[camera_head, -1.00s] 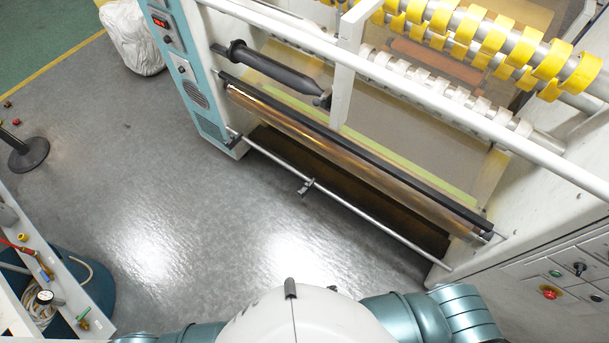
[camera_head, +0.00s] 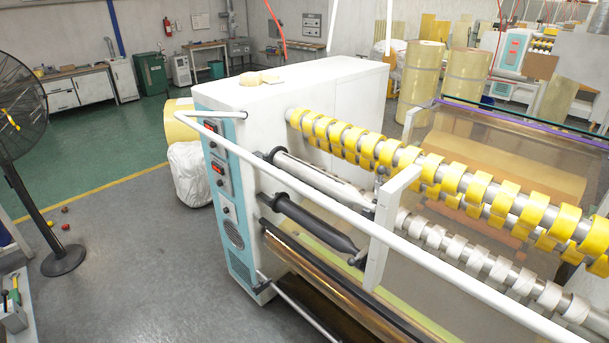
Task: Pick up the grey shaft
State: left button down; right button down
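A light grey metal shaft (camera_head: 320,178) sits on the front of the rewinding machine, in the upper of two short positions, with a black end at the left. A dark, nearly black shaft (camera_head: 315,224) lies just below it. Farther right, a long grey shaft (camera_head: 455,247) carries several whitish rings, and a bar above it carries several yellow tape rolls (camera_head: 480,190). I cannot tell for certain which one the task means. Neither of my grippers is in view.
A white guard rail (camera_head: 395,235) crosses in front of the shafts, with a white upright bracket (camera_head: 390,225) near them. A black stand fan (camera_head: 35,170) stands at the left. Grey floor (camera_head: 140,270) left of the machine is open.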

aim_at(279, 157)
jog(key=i+j+z, duration=0.1)
jog(key=z, duration=0.3)
jog(key=j+z, duration=0.4)
jog(key=i+j+z, duration=0.1)
jog(key=j+z, duration=0.5)
jog(key=j, duration=0.2)
